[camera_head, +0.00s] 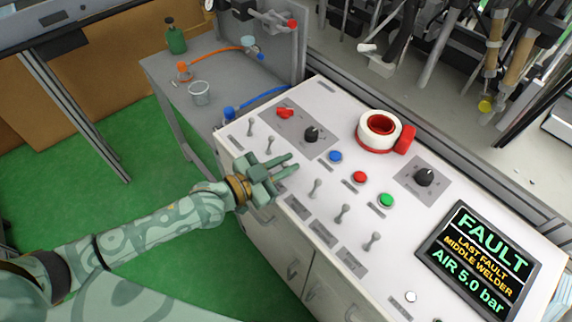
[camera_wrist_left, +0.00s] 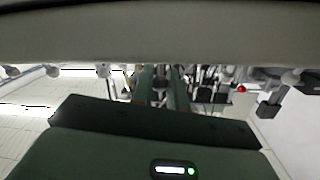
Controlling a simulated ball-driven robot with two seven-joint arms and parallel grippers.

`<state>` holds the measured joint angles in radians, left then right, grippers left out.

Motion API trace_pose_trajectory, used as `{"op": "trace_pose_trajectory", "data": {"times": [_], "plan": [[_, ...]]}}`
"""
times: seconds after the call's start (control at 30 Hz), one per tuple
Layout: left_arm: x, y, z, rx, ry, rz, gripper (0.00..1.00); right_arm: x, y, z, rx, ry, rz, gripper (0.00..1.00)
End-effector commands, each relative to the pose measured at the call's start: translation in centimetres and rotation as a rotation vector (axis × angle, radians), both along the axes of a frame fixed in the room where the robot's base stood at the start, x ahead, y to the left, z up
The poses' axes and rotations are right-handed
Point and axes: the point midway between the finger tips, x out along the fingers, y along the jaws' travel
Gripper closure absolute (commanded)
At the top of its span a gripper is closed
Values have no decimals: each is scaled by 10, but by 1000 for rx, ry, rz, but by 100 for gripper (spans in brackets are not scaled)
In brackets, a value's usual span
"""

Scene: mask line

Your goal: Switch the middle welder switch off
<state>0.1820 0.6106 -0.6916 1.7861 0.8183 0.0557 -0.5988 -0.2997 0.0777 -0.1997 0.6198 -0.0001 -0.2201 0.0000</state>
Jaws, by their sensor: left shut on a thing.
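A row of grey toggle switches runs along the near edge of the white control panel; I cannot read their labels, so I cannot tell which is the middle welder switch. Two switches (camera_head: 250,128) (camera_head: 270,145) stand left of my left gripper, and several more (camera_head: 315,187) stand to its right. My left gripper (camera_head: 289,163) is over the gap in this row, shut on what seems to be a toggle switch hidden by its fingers. In the left wrist view the fingers (camera_wrist_left: 161,88) point forward close together. The screen (camera_head: 480,262) reads FAULT, LAST FAULT MIDDLE WELDER, AIR 5.0 bar.
The panel also has a red knob (camera_head: 285,113), black dials (camera_head: 312,134) (camera_head: 425,177), and blue (camera_head: 335,156), red (camera_head: 360,177) and green (camera_head: 386,200) buttons. A grey side table (camera_head: 160,75) stands at the left. Machinery stands behind.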

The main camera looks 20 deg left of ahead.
Motion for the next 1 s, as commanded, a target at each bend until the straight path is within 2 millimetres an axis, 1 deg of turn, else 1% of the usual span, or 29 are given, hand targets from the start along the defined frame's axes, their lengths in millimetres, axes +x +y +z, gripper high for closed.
{"op": "trace_pose_trajectory", "data": {"times": [0.3, 0.33, 0.37, 0.4, 0.83, 0.93, 1.0], "plan": [[-1, 0, -1, 1, 2, 0, 100, 0, 0, 0, 0, 0, 1, 64], [-1, 0, -1, 1, 2, 0, 76, 0, 0, 0, 0, 0, 1, 64], [-1, 0, -1, 1, 2, 0, 68, 0, 0, 0, 0, 0, 1, 64], [-1, 0, -1, 1, 2, 0, 65, 0, 0, 0, 0, 0, 1, 64], [-1, 1, 0, 1, 1, 0, 65, 0, -2, 0, -3, 0, 2, 64], [-7, 6, 1, 2, 2, 1, 65, 1, -2, 3, -2, -2, 2, 64], [-16, 13, 2, 3, 3, 0, 65, 2, -2, 6, -2, -5, 2, 64]]}}
